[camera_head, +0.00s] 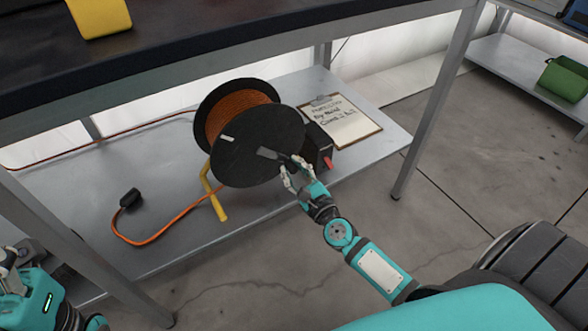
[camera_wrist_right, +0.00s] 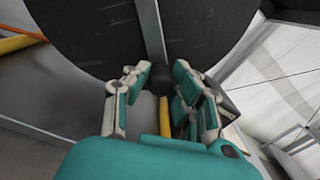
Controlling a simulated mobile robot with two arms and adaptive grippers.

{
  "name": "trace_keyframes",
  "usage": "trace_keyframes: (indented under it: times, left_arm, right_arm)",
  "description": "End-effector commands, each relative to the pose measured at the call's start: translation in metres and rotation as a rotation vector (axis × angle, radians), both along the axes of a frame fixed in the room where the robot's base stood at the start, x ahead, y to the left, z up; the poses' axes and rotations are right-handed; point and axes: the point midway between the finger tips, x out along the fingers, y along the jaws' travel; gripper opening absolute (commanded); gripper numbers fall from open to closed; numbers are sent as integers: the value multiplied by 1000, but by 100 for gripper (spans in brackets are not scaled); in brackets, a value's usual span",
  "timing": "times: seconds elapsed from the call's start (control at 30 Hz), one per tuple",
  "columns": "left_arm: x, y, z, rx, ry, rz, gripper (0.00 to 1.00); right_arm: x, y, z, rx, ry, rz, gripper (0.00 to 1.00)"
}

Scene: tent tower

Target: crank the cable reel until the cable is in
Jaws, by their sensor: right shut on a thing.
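The cable reel (camera_head: 245,150) stands on the lower metal shelf, with black side discs and orange cable wound (camera_head: 238,112) between them. Its yellow stand (camera_head: 215,190) shows below the disc. Loose orange cable (camera_head: 150,241) curves over the shelf to a black plug (camera_head: 130,198). My right gripper (camera_head: 291,170) is at the near disc's right side, shut on the crank handle. In the right wrist view, the dark handle (camera_wrist_right: 162,78) sits between the fingers, below a grey crank arm (camera_wrist_right: 151,35). My left gripper (camera_head: 12,262) is partly cut off at the lower left; its fingers are unclear.
A dark box with a red part (camera_head: 328,162) stands right of the reel. A clipboard (camera_head: 341,121) with a written sheet lies behind it. A table leg (camera_head: 432,110) rises at the right. The worktop (camera_head: 200,40) overhangs the shelf, and a green container (camera_head: 564,79) is far right.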

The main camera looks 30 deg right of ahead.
Motion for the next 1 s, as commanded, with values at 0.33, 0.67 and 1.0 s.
trace_keyframes:
  times: [0.33, 0.67, 1.0]
  left_arm:
    - [0, 0, 0, 0, -1, -1, 51]
    - [-1, 0, 0, -1, -1, 0, 51]
    - [0, 0, 0, 0, 0, 0, 51]
  right_arm:
    - [0, 1, 1, -1, -1, 3, 36]
    - [0, 0, 0, -2, -1, 1, 47]
    - [-45, 0, -2, -6, 4, 4, 47]
